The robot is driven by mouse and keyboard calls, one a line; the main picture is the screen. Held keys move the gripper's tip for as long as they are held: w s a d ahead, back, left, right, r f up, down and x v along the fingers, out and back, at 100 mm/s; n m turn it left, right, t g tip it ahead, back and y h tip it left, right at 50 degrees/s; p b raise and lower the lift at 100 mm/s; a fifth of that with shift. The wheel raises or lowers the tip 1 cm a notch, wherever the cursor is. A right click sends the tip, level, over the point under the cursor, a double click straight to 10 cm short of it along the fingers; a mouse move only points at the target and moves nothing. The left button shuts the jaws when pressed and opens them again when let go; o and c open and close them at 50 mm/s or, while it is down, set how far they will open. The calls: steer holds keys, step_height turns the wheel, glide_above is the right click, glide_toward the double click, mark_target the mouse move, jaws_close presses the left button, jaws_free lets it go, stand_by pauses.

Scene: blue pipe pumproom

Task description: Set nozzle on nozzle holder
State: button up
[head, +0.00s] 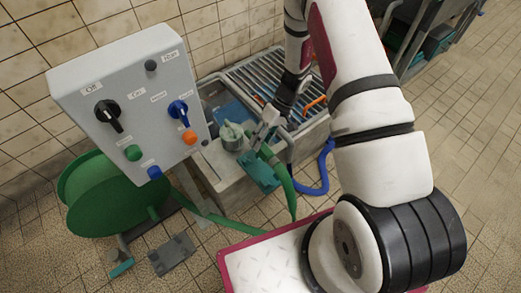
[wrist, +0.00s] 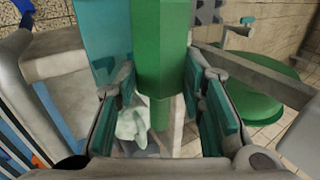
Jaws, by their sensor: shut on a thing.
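The nozzle (wrist: 162,50) is a green, thick-bodied piece with a narrower green stub below it in the wrist view. My gripper (wrist: 162,85) is shut on it, with a finger on each side. In the head view my gripper (head: 263,137) is at the front edge of the sink, and a green hose (head: 284,182) hangs down from it. A teal bracket (head: 259,174), which looks like the nozzle holder, is on the sink's front just below my gripper. A teal plate, likely the same bracket, shows left of the nozzle in the wrist view (wrist: 103,40). Whether nozzle and bracket touch is unclear.
A grey control box (head: 130,100) with knobs stands at the left, above a green hose reel (head: 115,195). A pale green lumpy object (head: 232,137) sits on the sink edge beside my gripper. A blue hose (head: 323,175) hangs right of the bracket.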

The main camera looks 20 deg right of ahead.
steer(key=shift+w+f+b, duration=0.15)
steer(key=shift+f+b, duration=0.3)
steer(key=shift+f, duration=0.35)
steer(key=shift+w+f+b, duration=0.1)
steer(key=shift+f+b, duration=0.3)
steer(key=shift+f, duration=0.35)
steer(key=shift+f+b, duration=0.95)
steer(key=shift+f, duration=0.95)
step_height(320, 180, down, 5)
steer(key=b, duration=0.4)
steer(key=shift+r, duration=0.15)
steer(key=o, duration=1.4)
steer(key=v, duration=1.2)
steer(key=shift+w, duration=0.1)
